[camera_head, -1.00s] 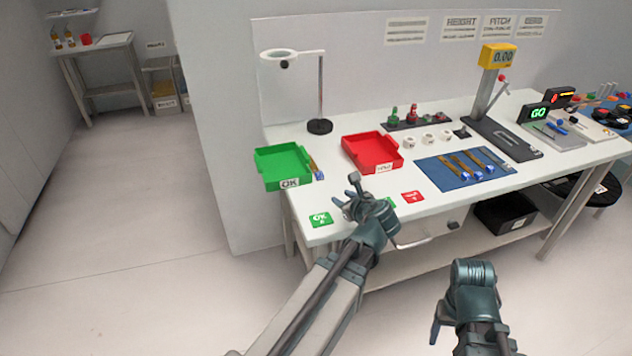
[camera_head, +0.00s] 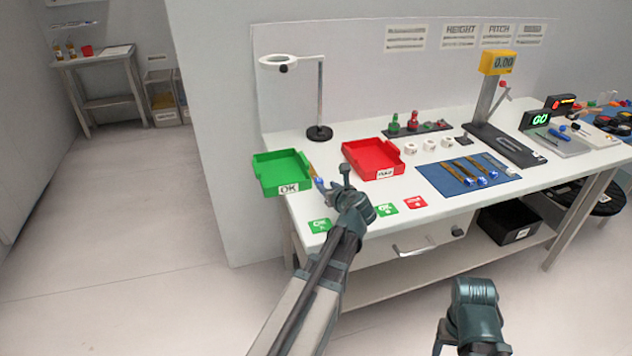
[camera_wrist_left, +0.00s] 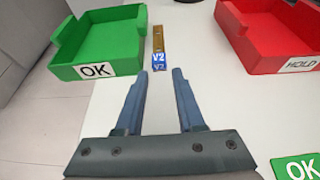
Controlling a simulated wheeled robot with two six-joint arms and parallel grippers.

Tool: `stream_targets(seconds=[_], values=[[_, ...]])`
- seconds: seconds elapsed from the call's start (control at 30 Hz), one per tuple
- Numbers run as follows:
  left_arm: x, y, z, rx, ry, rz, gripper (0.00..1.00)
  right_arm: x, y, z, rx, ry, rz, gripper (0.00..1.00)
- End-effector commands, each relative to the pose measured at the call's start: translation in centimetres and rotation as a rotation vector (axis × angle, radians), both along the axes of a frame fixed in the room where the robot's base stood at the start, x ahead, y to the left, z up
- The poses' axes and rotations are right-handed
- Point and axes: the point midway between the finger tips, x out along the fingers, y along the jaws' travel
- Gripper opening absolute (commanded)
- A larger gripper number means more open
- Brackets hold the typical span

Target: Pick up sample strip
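A narrow brown sample strip with a blue end marked V2 (camera_wrist_left: 158,42) lies on the white bench between the green OK tray (camera_wrist_left: 112,44) and the red HOLD tray (camera_wrist_left: 268,45). In the head view the strip (camera_head: 313,171) shows just right of the green tray, partly hidden by my left gripper. My left gripper (camera_wrist_left: 160,76) is open and empty, with the strip's blue end just beyond the gap between its fingertips. It shows in the head view (camera_head: 334,178) over the bench's front left part. My right gripper (camera_head: 472,318) hangs in front of the bench; its fingers are mostly out of view.
More strips (camera_head: 468,172) with blue ends lie on a blue mat (camera_head: 432,178). Green and red cards (camera_head: 415,202) lie along the front edge. A magnifier lamp (camera_head: 320,132) stands behind the trays. A gauge with a yellow display (camera_head: 498,62) stands at the right.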

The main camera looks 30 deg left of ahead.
Motion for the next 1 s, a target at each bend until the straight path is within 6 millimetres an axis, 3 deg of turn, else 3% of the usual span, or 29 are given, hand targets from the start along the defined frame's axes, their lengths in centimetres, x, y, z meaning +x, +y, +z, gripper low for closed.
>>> stream_targets(seconds=[0.27, 0.63, 0.87, 1.0], values=[[0.3, 0.4, -0.3, 0.0, 0.0, 0.0, 0.38, 0.0, 0.0, -0.3, 0.0, 0.0, 0.0, 0.66], [3.0, 3.7, -2.3, 0.0, 0.0, 0.001, 0.38, 0.0, 0.0, -2.3, 0.0, 0.0, 0.0, 0.66], [3.1, 3.9, -2.2, 0.0, 0.0, 0.0, 0.38, 0.0, 0.0, -2.2, 0.0, 0.0, 0.0, 0.66], [3.1, 3.8, -2.2, 0.0, 0.0, 0.0, 0.16, 0.0, 0.0, -2.2, 0.0, 0.0, 0.0, 0.66]])
